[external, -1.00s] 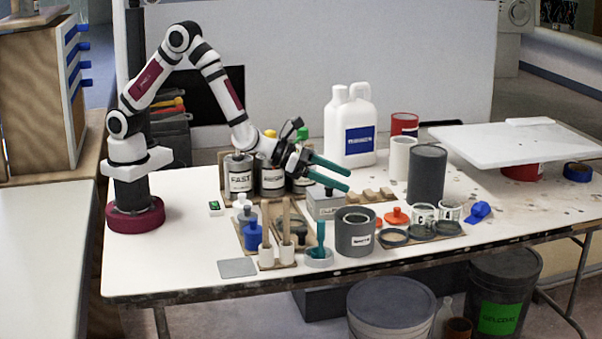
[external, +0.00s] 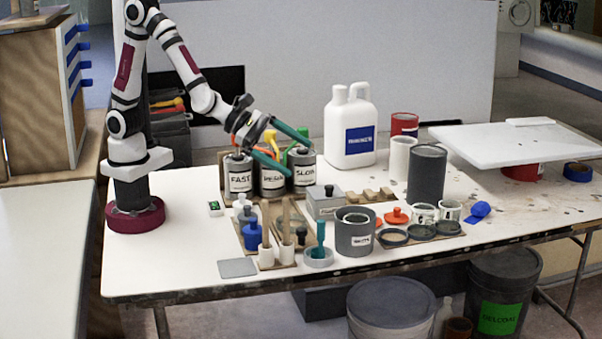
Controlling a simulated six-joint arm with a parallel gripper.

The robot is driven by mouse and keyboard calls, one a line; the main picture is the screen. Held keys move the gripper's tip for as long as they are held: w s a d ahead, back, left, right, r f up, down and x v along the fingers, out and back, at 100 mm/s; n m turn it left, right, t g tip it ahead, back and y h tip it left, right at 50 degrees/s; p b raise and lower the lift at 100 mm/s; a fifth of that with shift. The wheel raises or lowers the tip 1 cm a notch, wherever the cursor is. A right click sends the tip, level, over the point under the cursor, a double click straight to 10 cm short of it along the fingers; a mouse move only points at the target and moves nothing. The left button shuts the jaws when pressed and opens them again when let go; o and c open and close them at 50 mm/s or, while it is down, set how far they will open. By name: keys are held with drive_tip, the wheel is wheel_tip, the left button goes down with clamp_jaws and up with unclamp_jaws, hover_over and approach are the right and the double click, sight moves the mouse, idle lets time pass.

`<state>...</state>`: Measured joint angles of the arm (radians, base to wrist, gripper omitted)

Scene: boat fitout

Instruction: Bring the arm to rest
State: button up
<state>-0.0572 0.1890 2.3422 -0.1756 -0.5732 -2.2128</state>
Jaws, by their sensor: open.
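My gripper (external: 301,154) is open and empty, with two long green fingers pointing right and slightly down. It hangs in the air in front of and above the row of cans marked FAST (external: 239,178), RESIN (external: 272,181) and SLOW (external: 304,172). One finger overlaps the tops of these cans in the picture; I cannot tell how much gap lies between.
A white jug (external: 350,135) stands behind. A grey box (external: 325,201), a dark grey pot (external: 355,232), a blue bottle (external: 252,233) and a dark cylinder (external: 427,175) stand on the white table (external: 180,265). A white board (external: 505,146) is at the right. The table's front left is clear.

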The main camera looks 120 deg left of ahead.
drive_tip(key=s+d+r+m+g+h, duration=0.1)
drive_tip(key=s+d+r+m+g, duration=0.15)
drive_tip(key=s+m, duration=0.95)
drive_tip(key=s+d+r+m+g+h, duration=0.15)
drive_tip(key=s+r+m, duration=0.35)
drive_tip(key=m, duration=1.2)
drive_tip(key=s+f+m+g, duration=0.4)
drive_tip(key=s, duration=0.4)
drive_tip(key=s+a+f+m+g+y, duration=0.1)
drive_tip(key=s+f+m+g, duration=0.3)
drive_tip(key=s, duration=0.4)
drive_tip(key=shift+s+a+f+m, duration=0.2)
drive_tip(key=shift+s+f+m, duration=0.15)
drive_tip(key=shift+f, duration=0.1)
drive_tip(key=shift+y, duration=0.25)
